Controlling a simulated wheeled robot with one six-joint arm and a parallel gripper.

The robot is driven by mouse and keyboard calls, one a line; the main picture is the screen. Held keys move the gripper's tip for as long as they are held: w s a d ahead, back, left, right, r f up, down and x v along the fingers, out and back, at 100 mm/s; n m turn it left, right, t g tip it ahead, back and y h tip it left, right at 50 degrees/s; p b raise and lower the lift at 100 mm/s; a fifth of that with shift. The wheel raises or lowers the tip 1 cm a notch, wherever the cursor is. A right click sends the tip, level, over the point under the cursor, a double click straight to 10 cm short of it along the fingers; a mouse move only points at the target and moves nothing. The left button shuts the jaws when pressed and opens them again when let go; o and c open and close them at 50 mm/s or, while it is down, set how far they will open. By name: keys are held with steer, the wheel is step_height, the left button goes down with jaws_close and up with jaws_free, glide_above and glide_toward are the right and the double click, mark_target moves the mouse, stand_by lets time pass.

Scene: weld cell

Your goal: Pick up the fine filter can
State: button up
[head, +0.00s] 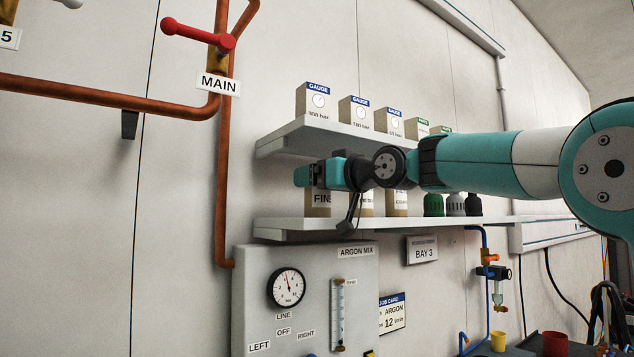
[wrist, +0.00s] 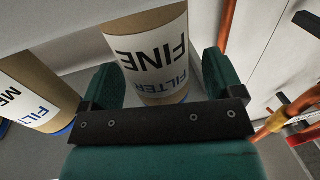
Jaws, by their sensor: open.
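The fine filter can (wrist: 152,58) is a tan cylinder with a white label reading "FILTER FINE", upside down in the wrist view. In the head view the fine filter can (head: 318,207) stands at the left end of the lower shelf (head: 290,224), partly hidden behind my gripper (head: 305,175). In the wrist view my gripper (wrist: 165,82) is open, with one green finger on each side of the can. A gap shows at the right finger; whether the left finger touches the can I cannot tell.
A second tan can (wrist: 32,88) marked "ME..." stands close by on the left in the wrist view. Gauge boxes (head: 354,110) stand on the upper shelf (head: 330,132) just above my gripper. A copper pipe (head: 224,170) runs down the wall to the left.

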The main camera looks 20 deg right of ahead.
steer(key=shift+w+a, duration=0.2)
steer(key=shift+w, duration=0.2)
steer(key=shift+c, duration=0.2)
steer(key=c, duration=1)
steer(key=shift+r, duration=0.1)
